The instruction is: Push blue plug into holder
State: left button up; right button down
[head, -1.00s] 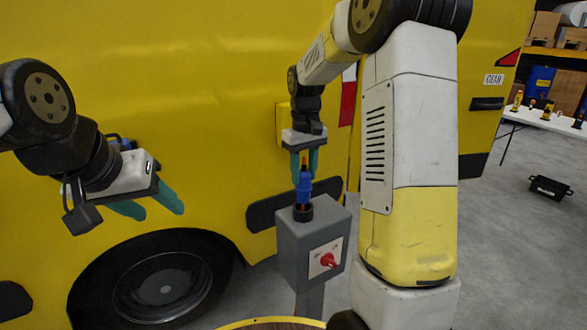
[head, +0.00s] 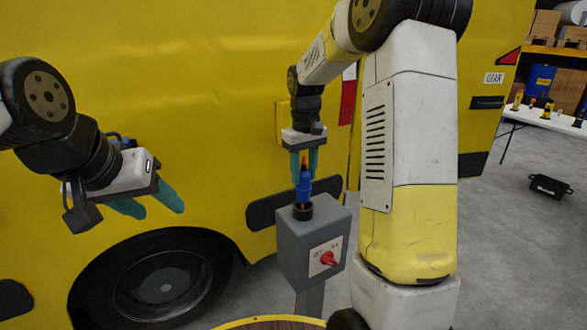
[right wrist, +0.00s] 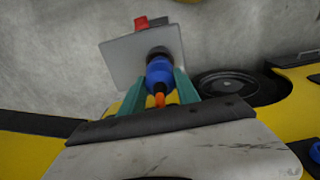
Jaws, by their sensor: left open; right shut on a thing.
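The blue plug (head: 304,186) is upright between the teal fingers of my right gripper (head: 304,165), which is shut on it. The plug's lower end is at the dark round holder (head: 302,211) on top of the grey box (head: 312,245); how deep it sits I cannot tell. In the right wrist view the blue plug (right wrist: 160,72) with an orange end lies between the fingers (right wrist: 158,92), in line with the dark holder ring (right wrist: 158,52). My left gripper (head: 148,203) is open and empty, well left of the box.
A red switch (head: 328,259) is on the front of the grey box. A yellow vehicle (head: 200,70) with a dark wheel (head: 165,285) stands close behind. A white table (head: 545,122) with small items and a black case (head: 550,187) are at the far right.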

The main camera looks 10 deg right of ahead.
aim_at(304, 187)
jog(key=shift+f, duration=2.45)
jog(key=c, duration=0.8)
grip_release()
notch_tip(304, 187, up, 8)
jog(key=shift+f, duration=0.15)
jog(key=s+r+m+t+y, duration=0.1)
jog(key=s+r+t, duration=0.2)
jog(key=s+r, duration=0.6)
jog(key=s+t, duration=0.1)
jog(key=s, duration=0.4)
jog(key=s+a+f+m+t, duration=0.1)
jog(key=s, duration=0.4)
jog(key=s+a+m+t+y, duration=0.1)
jog(key=s, duration=0.4)
jog(key=shift+s+a+f, duration=0.1)
jog(key=shift+s+f, duration=0.05)
jog(key=shift+f, duration=0.1)
